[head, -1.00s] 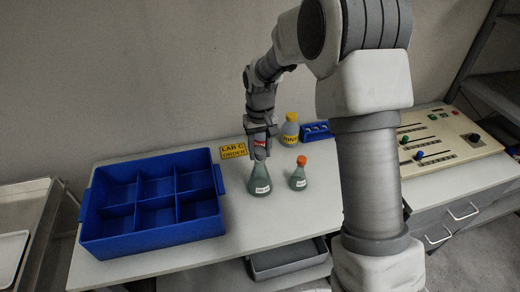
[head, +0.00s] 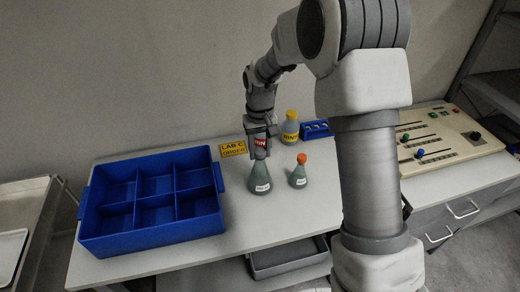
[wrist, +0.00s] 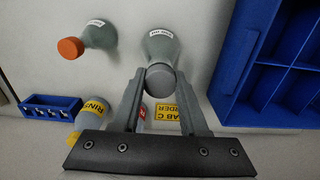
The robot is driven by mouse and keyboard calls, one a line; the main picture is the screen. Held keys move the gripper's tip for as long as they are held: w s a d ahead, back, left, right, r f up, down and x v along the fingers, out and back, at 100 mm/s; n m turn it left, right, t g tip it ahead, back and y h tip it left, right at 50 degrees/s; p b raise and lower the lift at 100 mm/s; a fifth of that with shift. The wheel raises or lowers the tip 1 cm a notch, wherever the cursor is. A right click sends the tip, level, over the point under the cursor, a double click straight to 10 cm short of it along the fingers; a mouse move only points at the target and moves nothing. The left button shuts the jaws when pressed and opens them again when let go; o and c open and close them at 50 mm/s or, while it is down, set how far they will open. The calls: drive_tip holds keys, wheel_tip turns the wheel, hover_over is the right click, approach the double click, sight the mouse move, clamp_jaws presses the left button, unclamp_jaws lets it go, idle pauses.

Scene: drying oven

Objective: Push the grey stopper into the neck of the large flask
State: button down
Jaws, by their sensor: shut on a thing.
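The large flask (head: 260,182) stands upright on the bench, a conical grey-green vessel with a white label. It also shows in the wrist view (wrist: 160,46). My gripper (wrist: 160,77) is shut on the grey stopper (wrist: 160,80), with one finger on each side of it. In the head view my gripper (head: 260,150) is right above the large flask. The stopper is in line with the flask's neck and hides its mouth in the wrist view. I cannot tell how deep the stopper sits in the neck.
A small flask with an orange cap (head: 302,159) stands close to the right. Behind are a yellow-capped bottle (head: 290,128), a red-labelled item (head: 260,142), a yellow sign (head: 233,149) and a small blue rack (head: 316,130). A blue divided crate (head: 150,240) is at left.

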drive_tip(key=shift+f, duration=0.1)
idle(0.3)
unclamp_jaws()
idle(0.4)
drive_tip(key=shift+r+p, duration=2.35)
drive_tip(key=shift+r, duration=1.2)
